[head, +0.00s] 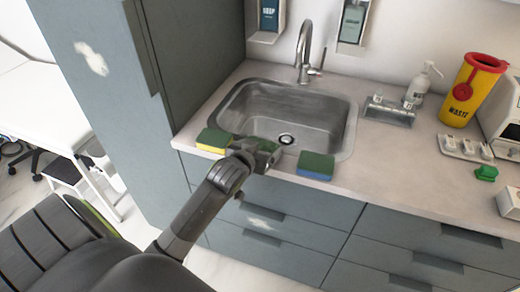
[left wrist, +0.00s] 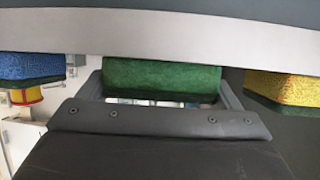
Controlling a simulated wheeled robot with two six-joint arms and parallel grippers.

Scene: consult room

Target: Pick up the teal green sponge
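The teal green sponge (left wrist: 162,78) shows in the middle of the left wrist view, a plain green block at the counter's front edge. My left gripper (head: 266,152) is at the counter edge in front of the sink. In the left wrist view its two fingers stand wide apart, one on each side of the green sponge. I cannot tell whether they touch it. In the head view the gripper hides most or all of this sponge. My right gripper is not in view.
A yellow sponge with a green top (head: 213,140) lies left of the gripper, and a blue one with a green top (head: 316,166) lies right. The sink (head: 300,108) is behind. A soap bottle (head: 422,85), yellow waste bin (head: 470,92) and small green object (head: 486,173) stand further right.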

